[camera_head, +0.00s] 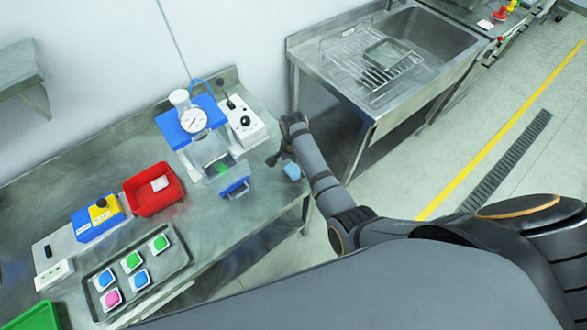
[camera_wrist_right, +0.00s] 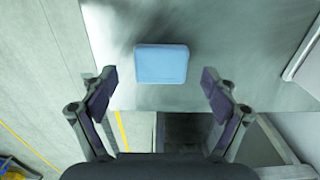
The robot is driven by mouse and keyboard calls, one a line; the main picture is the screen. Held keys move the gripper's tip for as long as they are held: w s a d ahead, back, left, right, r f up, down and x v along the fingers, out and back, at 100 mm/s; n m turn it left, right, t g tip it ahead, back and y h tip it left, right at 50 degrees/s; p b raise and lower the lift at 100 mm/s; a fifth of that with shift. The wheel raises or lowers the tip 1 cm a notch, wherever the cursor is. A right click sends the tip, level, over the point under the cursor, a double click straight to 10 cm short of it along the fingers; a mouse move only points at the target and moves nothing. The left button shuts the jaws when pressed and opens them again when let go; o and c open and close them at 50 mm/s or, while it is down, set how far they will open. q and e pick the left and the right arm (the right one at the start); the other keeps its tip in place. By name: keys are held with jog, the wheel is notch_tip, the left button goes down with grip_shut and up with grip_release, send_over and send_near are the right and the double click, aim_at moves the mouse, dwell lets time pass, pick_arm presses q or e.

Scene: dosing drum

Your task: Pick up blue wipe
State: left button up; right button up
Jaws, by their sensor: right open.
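The blue wipe (camera_head: 291,171) is a small light-blue block lying on the steel table near its right edge. In the right wrist view the wipe (camera_wrist_right: 161,64) lies flat, just beyond my fingertips and roughly centred between them. My right gripper (camera_head: 279,158) is above the table edge beside the wipe. In the right wrist view my right gripper (camera_wrist_right: 160,83) is open, with its fingers spread wide and nothing between them. My left gripper does not show.
A dosing device with a gauge (camera_head: 194,121) and a blue-fronted clear drawer (camera_head: 234,187) stand left of the wipe. A red bin (camera_head: 154,190) and a tray (camera_head: 180,258) with coloured pods are further left. A steel sink (camera_head: 425,38) is at the back right.

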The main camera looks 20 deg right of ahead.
jog(key=shift+f, duration=0.8)
jog(key=c, duration=0.9)
jog(key=shift+r, duration=0.1)
jog(key=shift+c, duration=0.2)
